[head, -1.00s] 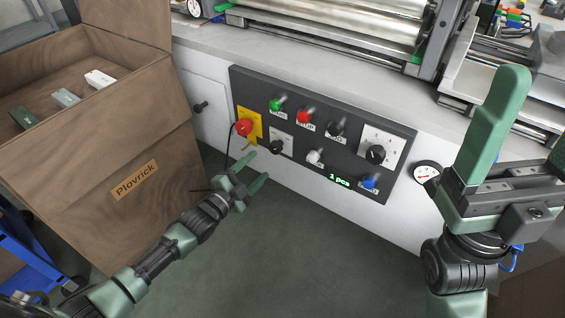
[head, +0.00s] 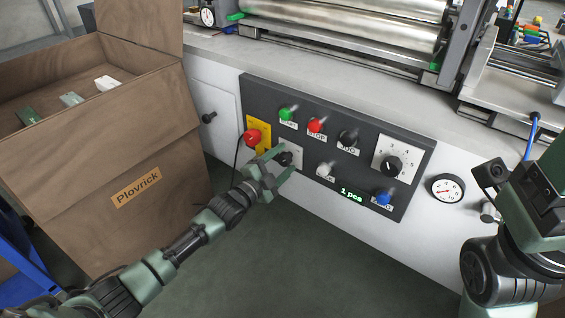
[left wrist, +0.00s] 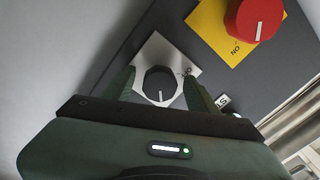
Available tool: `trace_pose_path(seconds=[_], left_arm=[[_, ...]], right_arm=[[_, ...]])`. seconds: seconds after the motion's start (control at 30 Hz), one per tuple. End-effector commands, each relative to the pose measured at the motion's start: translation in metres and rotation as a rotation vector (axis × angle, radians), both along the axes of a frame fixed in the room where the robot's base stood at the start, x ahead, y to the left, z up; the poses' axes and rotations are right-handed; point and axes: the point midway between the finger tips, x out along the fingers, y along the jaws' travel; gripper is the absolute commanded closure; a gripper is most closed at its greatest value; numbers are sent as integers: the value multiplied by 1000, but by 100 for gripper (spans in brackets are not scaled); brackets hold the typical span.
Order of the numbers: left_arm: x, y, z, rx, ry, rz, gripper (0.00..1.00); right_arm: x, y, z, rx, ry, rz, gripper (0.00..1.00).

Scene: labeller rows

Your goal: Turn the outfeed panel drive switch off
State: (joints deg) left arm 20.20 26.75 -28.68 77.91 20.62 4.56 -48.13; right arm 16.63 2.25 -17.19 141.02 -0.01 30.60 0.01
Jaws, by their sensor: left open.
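The dark control panel (head: 320,185) is on the front of the white machine. My right gripper (head: 528,205) is partly cut off.
Green (head: 288,113), red (head: 316,125) and black (head: 348,137) buttons line the panel's upper row. A numbered dial (head: 391,166), a blue button (head: 383,198) and a gauge (head: 447,188) are further right. A brown Plovrick box (head: 110,150) stands left of my left arm.

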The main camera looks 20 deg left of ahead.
Motion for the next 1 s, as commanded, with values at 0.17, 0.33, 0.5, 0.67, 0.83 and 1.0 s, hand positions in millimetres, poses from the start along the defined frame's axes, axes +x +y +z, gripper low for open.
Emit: trace_pose_path(seconds=[0.17, 0.33, 0.5, 0.67, 0.83, 1.0], left_arm=[[0, 0, 0, 0, 0, 0, 75], [0, 0, 0, 0, 1, 0, 100], [-1, 0, 0, -15, 6, -1, 100], [-1, 0, 1, -68, 27, -1, 100], [-1, -1, 2, -173, 66, -1, 100], [-1, 0, 2, -315, 118, 0, 100]], right_arm=[[0, 0, 0, 0, 0, 0, 26], [0, 0, 0, 0, 0, 0, 26], [0, 0, 2, 1, -2, 0, 26], [0, -1, 4, 5, 1, 3, 26], [11, -1, -6, 2, 57, 2, 26], [15, -2, -10, 5, 91, 4, 26]])
